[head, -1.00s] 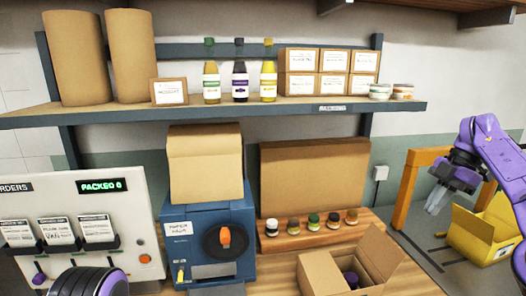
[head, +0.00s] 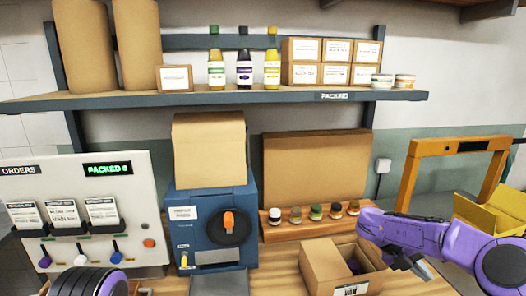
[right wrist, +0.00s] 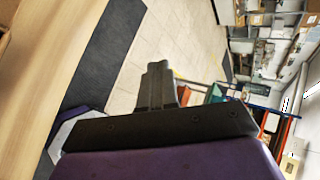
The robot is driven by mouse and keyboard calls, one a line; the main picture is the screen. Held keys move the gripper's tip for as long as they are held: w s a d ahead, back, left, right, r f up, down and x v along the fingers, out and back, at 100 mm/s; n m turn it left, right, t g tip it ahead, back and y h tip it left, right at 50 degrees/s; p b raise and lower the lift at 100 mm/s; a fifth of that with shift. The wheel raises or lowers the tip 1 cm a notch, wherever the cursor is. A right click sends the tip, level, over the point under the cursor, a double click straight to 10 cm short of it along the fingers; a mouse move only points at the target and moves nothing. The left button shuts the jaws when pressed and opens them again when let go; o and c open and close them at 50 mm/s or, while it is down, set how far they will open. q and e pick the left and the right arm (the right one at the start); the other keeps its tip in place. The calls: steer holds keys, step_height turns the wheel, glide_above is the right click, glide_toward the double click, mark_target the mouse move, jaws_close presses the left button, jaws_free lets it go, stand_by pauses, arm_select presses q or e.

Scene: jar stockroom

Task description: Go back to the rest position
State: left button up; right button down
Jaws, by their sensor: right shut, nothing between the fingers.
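My right gripper (head: 418,268) is at the right end of the bench in the head view, just right of the open cardboard box. Its arm is purple and comes in from the right. In the right wrist view its fingers (right wrist: 160,85) are together with nothing between them, above pale floor tiles and beside a wooden edge. A purple and black rounded part of my left arm (head: 92,282) shows at the bottom left; the left gripper is not visible.
The open cardboard box (head: 322,272) on the bench holds a dark item, partly hidden. Small jars (head: 316,213) stand in a wooden rack behind it. The blue paper machine (head: 213,235) and order panel (head: 85,215) are left. A yellow box (head: 490,215) and orange frame (head: 408,180) are right.

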steer(key=s+a+f+n+t+b, duration=0.1)
steer(key=s+a+f+n+t, duration=0.25)
steer(key=f+n, duration=0.5)
steer(key=s+a+f+n+t+b, duration=0.2)
steer(key=s+f+n+t, duration=0.2)
steer(key=f+n, duration=0.45)
steer(key=s+a+f+n+t+b, duration=0.15)
steer(key=s+f+n+t, duration=0.25)
steer(key=f+n, duration=0.45)
arm_select(q)
step_height(320, 180, down, 7)
steer(key=b, duration=0.2)
steer(key=shift+f, duration=0.2)
arm_select(e)
steer(key=s+a+f+n+g+y, duration=0.1)
steer(key=s+f+n+y, duration=0.1)
steer(key=s, duration=0.6)
steer(key=s+a+f+n+g+y, duration=0.2)
steer(key=s+f+n, duration=0.1)
steer(key=s, duration=0.5)
steer(key=s+a+f+n+g+y, duration=0.1)
steer(key=s+a+f+n+y, duration=0.1)
steer(key=s, duration=0.5)
steer(key=shift+s+a+f+n, duration=0.2)
steer(key=shift+s+f+n, duration=0.35)
steer(key=shift+n, duration=0.6)
steer(key=shift+w+f, duration=0.1)
steer(key=shift+w, duration=0.15)
